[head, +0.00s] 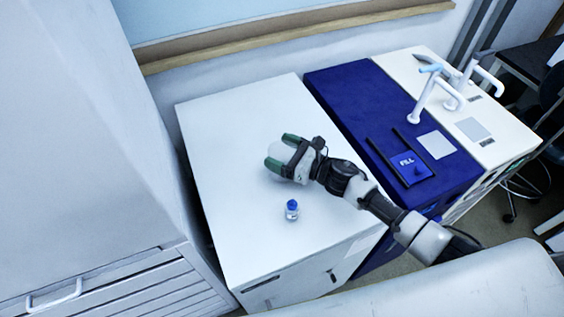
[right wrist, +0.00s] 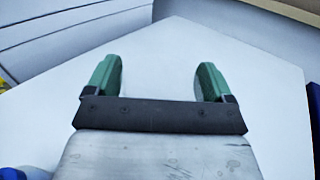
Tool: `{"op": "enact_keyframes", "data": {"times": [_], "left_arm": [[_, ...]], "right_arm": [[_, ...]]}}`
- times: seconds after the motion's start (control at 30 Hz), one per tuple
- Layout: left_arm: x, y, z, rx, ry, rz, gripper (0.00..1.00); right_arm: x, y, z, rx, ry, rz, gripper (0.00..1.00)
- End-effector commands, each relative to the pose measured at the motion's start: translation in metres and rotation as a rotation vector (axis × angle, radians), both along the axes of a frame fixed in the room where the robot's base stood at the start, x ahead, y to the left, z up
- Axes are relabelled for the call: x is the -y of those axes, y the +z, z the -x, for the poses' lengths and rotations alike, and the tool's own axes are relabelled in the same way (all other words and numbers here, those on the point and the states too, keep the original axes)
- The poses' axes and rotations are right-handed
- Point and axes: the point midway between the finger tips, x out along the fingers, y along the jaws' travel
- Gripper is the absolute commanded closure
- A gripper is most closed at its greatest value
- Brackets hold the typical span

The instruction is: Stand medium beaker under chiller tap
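My right gripper (head: 281,150) is low over the white bench top, its two green fingers spread apart. A faint, pale rounded shape (head: 284,151) shows between the fingers; it looks like the clear beaker, but its outline is hard to make out. In the right wrist view the gripper (right wrist: 160,80) has its fingers wide apart, with only a faint pale area between them. I cannot tell whether they touch anything. A white tap (head: 424,95) with a light blue top stands on the blue cabinet (head: 345,90), behind a pad marked FILL (head: 405,165). My left gripper is out of view.
A small blue-capped bottle (head: 291,211) stands on the white bench (head: 225,125) near the gripper. Dark rails (head: 385,162) flank the FILL pad. Another white tap (head: 465,80) stands on the white cabinet (head: 500,145) to the right. The bench's left and back are clear.

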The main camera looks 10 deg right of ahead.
Motion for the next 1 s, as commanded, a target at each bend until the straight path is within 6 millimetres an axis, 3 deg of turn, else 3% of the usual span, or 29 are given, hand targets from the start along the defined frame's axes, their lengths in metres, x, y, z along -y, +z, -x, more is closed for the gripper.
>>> {"op": "enact_keyframes", "data": {"times": [0.03, 0.2, 0.27, 0.57, 0.83, 1.0], "left_arm": [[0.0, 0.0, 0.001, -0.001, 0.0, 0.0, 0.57], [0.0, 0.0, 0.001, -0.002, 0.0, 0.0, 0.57], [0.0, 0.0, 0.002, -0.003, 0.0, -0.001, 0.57], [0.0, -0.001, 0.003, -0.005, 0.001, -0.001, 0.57], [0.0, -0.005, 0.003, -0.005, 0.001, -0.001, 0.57], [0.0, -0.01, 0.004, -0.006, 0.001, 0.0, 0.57]], "right_arm": [[0.0, 0.0, 0.0, 0.0, 0.0, 0.0, 0.24], [0.0, 0.0, 0.0, 0.0, 0.0, 0.0, 0.51], [0.0, 0.0, 0.0, 0.001, 0.0, -0.001, 0.55], [0.0, 0.005, 0.0, 0.001, 0.001, 0.0, 0.56], [0.001, 0.045, 0.001, 0.007, 0.003, 0.003, 0.56], [0.018, 0.061, 0.035, 0.001, 0.001, 0.005, 0.56]]}}
